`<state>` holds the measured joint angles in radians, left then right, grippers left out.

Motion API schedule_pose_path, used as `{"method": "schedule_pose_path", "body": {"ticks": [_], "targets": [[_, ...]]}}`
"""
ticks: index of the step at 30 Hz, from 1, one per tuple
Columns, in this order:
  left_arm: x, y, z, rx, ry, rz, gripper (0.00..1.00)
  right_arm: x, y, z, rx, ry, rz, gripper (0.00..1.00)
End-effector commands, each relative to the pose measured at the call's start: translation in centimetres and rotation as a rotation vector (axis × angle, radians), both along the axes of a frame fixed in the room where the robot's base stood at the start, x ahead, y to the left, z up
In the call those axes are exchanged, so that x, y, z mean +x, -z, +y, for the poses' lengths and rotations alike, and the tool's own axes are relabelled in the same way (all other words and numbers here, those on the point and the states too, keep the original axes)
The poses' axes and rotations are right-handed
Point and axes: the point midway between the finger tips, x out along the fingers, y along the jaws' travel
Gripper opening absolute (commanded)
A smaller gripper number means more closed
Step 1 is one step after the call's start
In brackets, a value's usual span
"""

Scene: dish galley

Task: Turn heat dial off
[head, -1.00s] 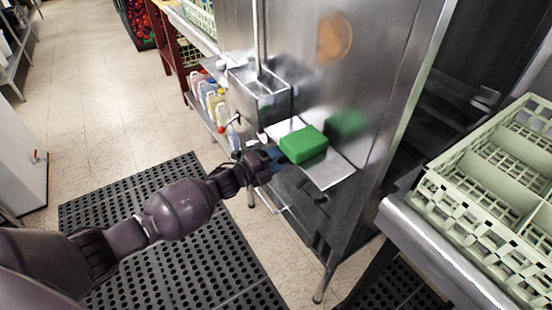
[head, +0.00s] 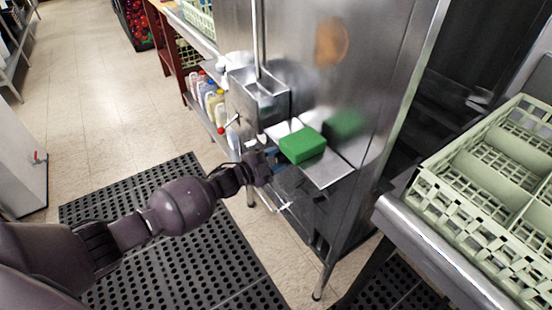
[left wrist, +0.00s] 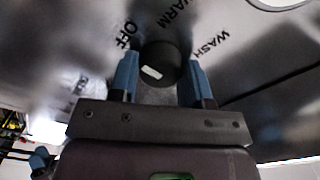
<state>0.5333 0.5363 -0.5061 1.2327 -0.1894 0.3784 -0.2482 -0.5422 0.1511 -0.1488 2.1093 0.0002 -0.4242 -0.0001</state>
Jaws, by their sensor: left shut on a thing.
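The heat dial (left wrist: 158,62) is a round black knob with a white mark on its face, in the left wrist view. The labels OFF (left wrist: 126,35), WARM and WASH stand around its far side on the metal panel. The white mark sits low and left on the knob, on the side away from WARM. My left gripper (left wrist: 160,78) has its blue fingers on either side of the knob and is shut on it. My right gripper is not in view.
A green block (head: 302,145) lies on the small metal shelf (head: 328,170) just above the gripper. A metal bin (head: 258,95) hangs to its left. Bottles (head: 210,98) stand on a low rack behind. A pale green dish rack (head: 440,200) sits on the right counter.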

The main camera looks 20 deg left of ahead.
Motion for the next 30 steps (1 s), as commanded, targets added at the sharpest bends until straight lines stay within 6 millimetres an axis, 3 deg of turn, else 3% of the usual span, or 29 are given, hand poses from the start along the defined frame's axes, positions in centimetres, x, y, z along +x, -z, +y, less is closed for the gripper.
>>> {"method": "schedule_pose_path", "body": {"ticks": [10,11,15,25,30], "targets": [[0.0,0.1,0.0,-0.004,-0.001,0.003,0.20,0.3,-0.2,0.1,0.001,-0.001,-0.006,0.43],[0.0,0.1,0.0,-0.004,0.000,0.003,0.48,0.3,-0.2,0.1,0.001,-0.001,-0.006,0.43],[0.0,0.1,0.0,-0.003,0.000,0.002,0.69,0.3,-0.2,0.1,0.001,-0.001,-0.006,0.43],[-0.2,0.0,0.2,-0.002,0.000,0.002,0.69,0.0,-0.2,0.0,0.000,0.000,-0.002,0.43],[-1.7,-0.1,1.3,-0.002,-0.001,0.001,0.69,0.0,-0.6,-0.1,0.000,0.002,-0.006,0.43]]}}
